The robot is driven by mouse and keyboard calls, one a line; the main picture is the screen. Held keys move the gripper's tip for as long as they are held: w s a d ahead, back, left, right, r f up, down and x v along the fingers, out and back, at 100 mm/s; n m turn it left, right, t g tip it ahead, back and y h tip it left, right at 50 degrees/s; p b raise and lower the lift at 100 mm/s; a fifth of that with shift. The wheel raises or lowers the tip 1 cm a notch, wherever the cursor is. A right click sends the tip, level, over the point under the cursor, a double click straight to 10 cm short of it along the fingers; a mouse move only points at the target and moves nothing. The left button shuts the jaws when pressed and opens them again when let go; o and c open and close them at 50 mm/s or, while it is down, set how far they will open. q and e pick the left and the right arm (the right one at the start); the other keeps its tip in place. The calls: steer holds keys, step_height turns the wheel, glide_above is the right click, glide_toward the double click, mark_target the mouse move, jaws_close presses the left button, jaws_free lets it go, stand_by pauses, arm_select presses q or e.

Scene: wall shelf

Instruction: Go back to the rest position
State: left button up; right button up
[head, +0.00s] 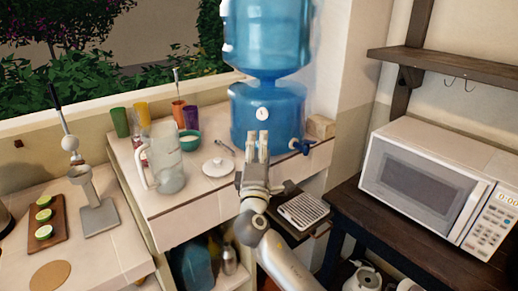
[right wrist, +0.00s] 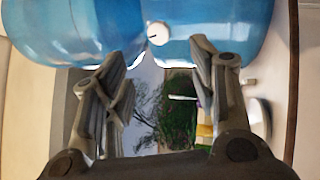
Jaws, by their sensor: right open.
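My right gripper (head: 258,146) points up in the middle of the head view, in front of the blue water dispenser (head: 266,112). It is open and nothing shows between its fingers. In the right wrist view the two fingers of my right gripper (right wrist: 158,72) stand apart, with the blue dispenser (right wrist: 85,28) beyond them. I cannot tell the exact gap to the dispenser. My left gripper is not in view.
The counter (head: 222,188) holds a glass pitcher (head: 167,160), a teal bowl (head: 190,141), a white lid (head: 218,166) and several colored cups. A microwave (head: 424,185) stands at right under a wooden shelf (head: 450,64). A drip tray (head: 303,210) is beside my arm.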

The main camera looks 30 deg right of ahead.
stand_by(0.5)
steer(key=s+a+f+m+g+y, duration=0.2)
steer(key=s+f+m+g+y, duration=0.15)
steer(key=s+f, duration=0.6)
steer(key=s+a+f+m+g+y, duration=0.3)
steer(key=s+f+g, duration=0.15)
steer(key=f, duration=0.95)
steer(key=s+a+f+m+g+y, duration=0.25)
steer(key=s+a+f, duration=0.25)
steer(key=s, duration=0.5)
steer(key=s+a+f+m+g+y, duration=0.1)
steer(key=s+a+f+g+y, duration=0.35)
steer(key=s, duration=0.55)
step_height(320, 180, down, 26)
steer(key=s+a+r, duration=0.1)
steer(key=s+d+f+g, duration=0.1)
steer(key=s+d+f, duration=0.2)
steer(key=s+f, duration=1.3)
steer(key=shift+s+f+n+h, duration=0.15)
steer(key=shift+s+n+h, duration=0.2)
steer(key=shift+s+n, duration=0.05)
